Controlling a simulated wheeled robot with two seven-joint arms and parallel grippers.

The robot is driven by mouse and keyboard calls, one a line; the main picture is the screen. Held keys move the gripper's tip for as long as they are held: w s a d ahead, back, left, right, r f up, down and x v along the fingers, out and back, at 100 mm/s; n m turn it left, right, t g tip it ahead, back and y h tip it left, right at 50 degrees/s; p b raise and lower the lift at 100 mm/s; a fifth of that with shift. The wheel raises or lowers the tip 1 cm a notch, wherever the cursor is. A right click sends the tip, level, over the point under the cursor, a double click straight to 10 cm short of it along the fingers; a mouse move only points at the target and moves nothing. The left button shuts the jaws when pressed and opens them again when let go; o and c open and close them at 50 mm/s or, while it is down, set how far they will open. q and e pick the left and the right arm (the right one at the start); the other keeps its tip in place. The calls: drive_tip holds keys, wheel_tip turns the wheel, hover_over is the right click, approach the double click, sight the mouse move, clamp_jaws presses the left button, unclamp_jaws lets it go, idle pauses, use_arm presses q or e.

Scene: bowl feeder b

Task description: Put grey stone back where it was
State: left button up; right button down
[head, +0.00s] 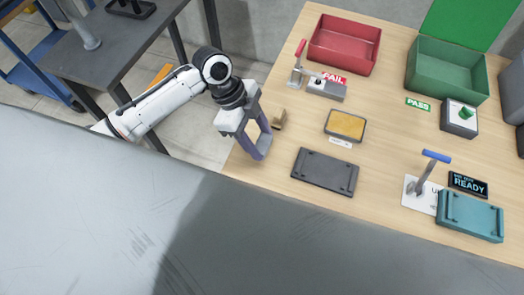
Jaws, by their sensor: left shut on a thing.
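A dark grey plate (325,172) lies further right, apart from the gripper. My right gripper is not in view.
A yellow-topped pad (345,125) lies behind the dark plate. A red-handled clamp (297,66), a red bin (344,43) and a green bin (447,70) stand at the back. A blue-handled lever (425,172) and a teal fixture (470,216) are at right. Bare wood lies between.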

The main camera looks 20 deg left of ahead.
use_arm(q)
drive_tip(key=shift+f+b, duration=0.35)
drive_tip(key=shift+f, duration=3.2)
drive_tip(key=shift+f, duration=0.2)
drive_tip(key=o, duration=1.1)
drive_tip(key=shift+r, duration=0.1)
drive_tip(key=p+v, duration=0.1)
drive_tip(key=v, duration=1.1)
drive_tip(key=shift+r, duration=0.15)
